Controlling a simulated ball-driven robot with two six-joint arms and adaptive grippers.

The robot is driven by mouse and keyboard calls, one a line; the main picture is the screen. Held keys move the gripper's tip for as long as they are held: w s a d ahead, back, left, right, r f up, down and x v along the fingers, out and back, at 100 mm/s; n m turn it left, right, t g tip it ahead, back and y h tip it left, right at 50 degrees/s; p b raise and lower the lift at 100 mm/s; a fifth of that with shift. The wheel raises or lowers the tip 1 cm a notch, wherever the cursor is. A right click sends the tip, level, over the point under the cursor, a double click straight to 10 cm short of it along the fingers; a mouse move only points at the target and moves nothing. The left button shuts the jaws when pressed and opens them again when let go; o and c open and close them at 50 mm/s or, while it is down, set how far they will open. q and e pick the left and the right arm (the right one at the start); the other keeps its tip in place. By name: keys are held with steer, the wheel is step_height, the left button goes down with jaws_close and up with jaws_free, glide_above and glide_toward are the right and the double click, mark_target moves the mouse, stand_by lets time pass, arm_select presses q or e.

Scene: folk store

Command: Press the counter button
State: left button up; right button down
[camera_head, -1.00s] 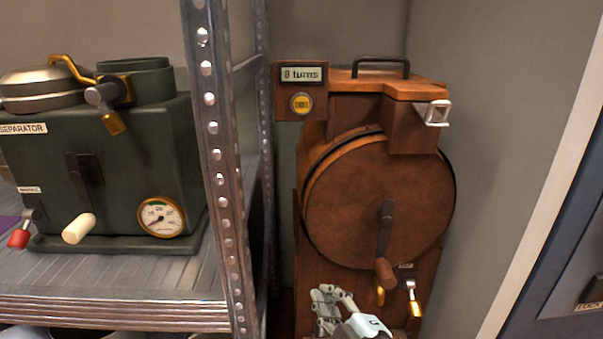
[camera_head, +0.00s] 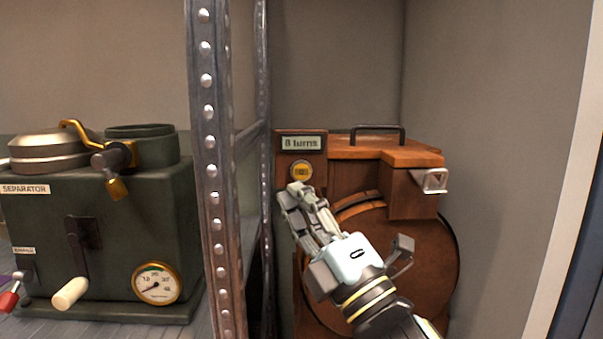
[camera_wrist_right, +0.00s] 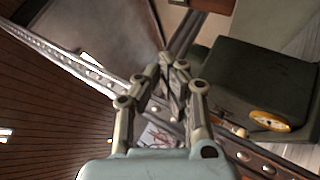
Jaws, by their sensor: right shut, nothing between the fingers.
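The counter panel (camera_head: 316,145) is a small brown wooden board at the upper left of a wooden drum machine (camera_head: 440,275). Its display (camera_head: 301,143) reads "0 turns". The round yellow counter button (camera_head: 301,170) sits just below the display. My right gripper (camera_head: 298,189) is shut and empty, with its fingertips just below the button in the head view. Whether they touch the panel cannot be told. The right wrist view shows the closed fingertips (camera_wrist_right: 174,60); the button is not recognisable there. My left gripper is not in view.
A metal shelf post (camera_head: 211,180) stands close to the left of the machine. A dark green separator (camera_head: 120,235) with a gauge (camera_head: 157,283) sits on the shelf. A metal bracket (camera_head: 431,181) juts from the machine's upper right. A plain wall is at right.

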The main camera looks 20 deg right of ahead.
mark_target(301, 172)
arm_select(q)
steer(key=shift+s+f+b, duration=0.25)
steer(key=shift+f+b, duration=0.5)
steer(key=shift+b, duration=0.05)
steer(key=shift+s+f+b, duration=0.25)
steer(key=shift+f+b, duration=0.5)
arm_select(e)
steer(key=w+d, duration=0.2)
steer(key=w, duration=0.6)
steer(key=shift+w+d, duration=0.2)
steer(key=shift+w, duration=0.05)
steer(key=shift+w, duration=0.1)
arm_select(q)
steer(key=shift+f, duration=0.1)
arm_select(e)
steer(key=shift+w+d, duration=0.15)
steer(key=shift+w, duration=0.15)
